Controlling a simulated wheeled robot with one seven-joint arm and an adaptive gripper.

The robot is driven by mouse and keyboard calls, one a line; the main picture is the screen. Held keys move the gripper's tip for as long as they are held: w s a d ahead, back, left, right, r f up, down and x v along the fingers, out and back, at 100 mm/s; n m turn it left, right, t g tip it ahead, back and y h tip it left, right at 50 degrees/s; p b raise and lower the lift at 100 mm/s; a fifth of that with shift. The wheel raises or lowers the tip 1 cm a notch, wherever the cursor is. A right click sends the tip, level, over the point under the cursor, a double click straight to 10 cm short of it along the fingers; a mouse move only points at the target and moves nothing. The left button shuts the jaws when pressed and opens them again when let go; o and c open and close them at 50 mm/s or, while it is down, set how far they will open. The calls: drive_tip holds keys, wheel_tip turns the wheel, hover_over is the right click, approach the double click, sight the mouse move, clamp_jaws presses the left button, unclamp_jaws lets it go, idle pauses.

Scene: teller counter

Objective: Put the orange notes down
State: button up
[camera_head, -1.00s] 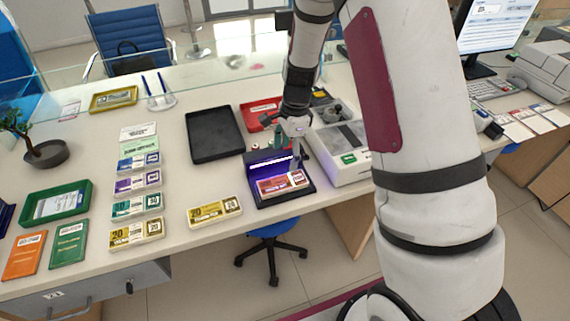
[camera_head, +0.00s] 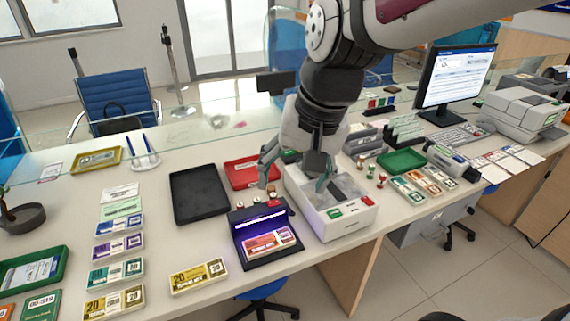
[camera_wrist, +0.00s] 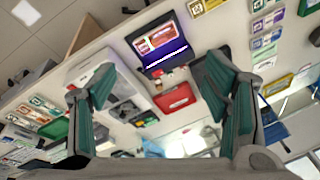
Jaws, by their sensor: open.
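The orange notes (camera_head: 270,241), a banded bundle, lie flat on the lit bed of the black note checker (camera_head: 262,262), under its purple light. They also show at the top of the wrist view (camera_wrist: 166,37), on the checker there. My gripper (camera_head: 297,174) is open and empty, above and behind the notes, over the white counting machine (camera_head: 347,222) and the red tray's right side. In the wrist view its two green-padded fingers (camera_wrist: 158,78) are wide apart with nothing between them. The notes are clear of both fingers.
A black tray (camera_head: 199,194) and a red tray (camera_head: 243,173) stand behind the checker. A yellow 20 bundle (camera_head: 198,277) lies to its left, with a column of other bundles further left. A green tray (camera_head: 402,161) and a glass screen stand beyond. Bare counter lies before the black tray.

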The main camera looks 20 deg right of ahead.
drive_tip(key=s+r+n+t, duration=0.1)
drive_tip(key=s+n, duration=0.1)
drive_tip(key=s, duration=0.3)
drive_tip(key=s+d+r+n+h, duration=0.1)
drive_tip(key=s+n, duration=0.2)
drive_tip(key=s, duration=0.1)
drive_tip(key=shift+s+r+t, duration=0.25)
drive_tip(key=shift+s+t, duration=0.15)
